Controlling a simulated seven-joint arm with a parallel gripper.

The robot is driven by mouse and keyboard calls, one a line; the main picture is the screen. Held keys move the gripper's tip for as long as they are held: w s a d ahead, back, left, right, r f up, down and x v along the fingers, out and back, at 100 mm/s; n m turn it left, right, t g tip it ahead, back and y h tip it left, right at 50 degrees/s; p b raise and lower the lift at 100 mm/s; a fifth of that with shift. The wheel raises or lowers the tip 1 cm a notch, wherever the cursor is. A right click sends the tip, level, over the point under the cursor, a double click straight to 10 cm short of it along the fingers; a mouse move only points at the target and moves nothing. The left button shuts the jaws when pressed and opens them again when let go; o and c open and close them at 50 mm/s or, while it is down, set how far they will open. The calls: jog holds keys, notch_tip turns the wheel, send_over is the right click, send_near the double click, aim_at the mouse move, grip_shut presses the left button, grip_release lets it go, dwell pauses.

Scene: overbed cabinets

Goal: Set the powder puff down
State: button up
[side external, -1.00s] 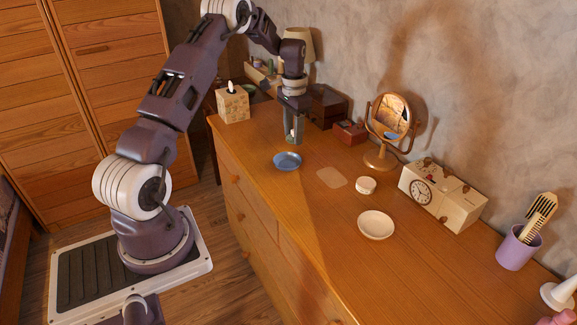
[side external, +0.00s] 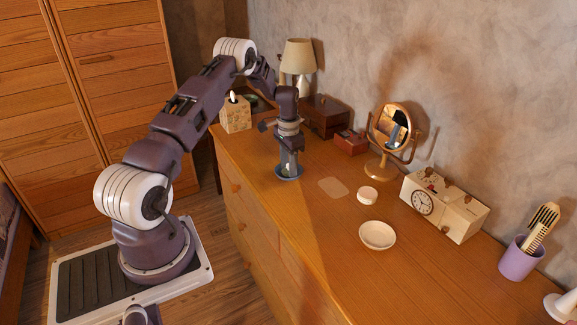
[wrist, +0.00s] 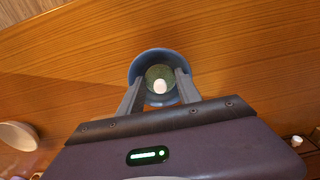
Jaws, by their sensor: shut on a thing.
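My gripper (side external: 288,170) points down at the blue dish (side external: 277,174) on the dresser top, its fingertips at or inside the rim. In the wrist view the two fingers (wrist: 160,86) reach over the blue dish (wrist: 137,68). Between them is a greenish round piece with a white knob, which I take to be the powder puff (wrist: 160,86). My gripper is shut on it. In the side view the fingers and dish mostly hide the puff. I cannot tell whether the puff touches the dish bottom.
A pale flat patch (side external: 333,187), a small white pot (side external: 367,195) and a white dish (side external: 377,235) lie to the right. A round mirror (side external: 389,128), clock box (side external: 447,205) and purple cup (side external: 520,258) stand along the wall. A tissue box (side external: 236,115) stands behind left.

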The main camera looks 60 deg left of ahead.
jog(key=shift+s+d+f, duration=0.15)
jog(key=shift+f, duration=0.5)
jog(key=o, duration=1)
jog(key=shift+o, duration=0.2)
notch_tip(320, 180, up, 14)
jog(key=s+d+r+t, duration=0.2)
jog(key=d+r, duration=1.2)
jog(key=r, duration=0.1)
jog(key=s+d+r+t, duration=0.1)
jog(key=s+d+r, duration=0.3)
jog(key=s+d, duration=0.4)
jog(key=s+d+r+t, duration=0.1)
jog(key=s+d+r, duration=0.2)
jog(key=s+d, duration=0.4)
jog(key=s+d+f+t, duration=0.1)
jog(key=s+d+f, duration=0.2)
jog(key=s, duration=0.7)
jog(key=shift+s+d+t, duration=0.15)
jog(key=shift+d+t, duration=0.15)
jog(key=shift+d, duration=0.2)
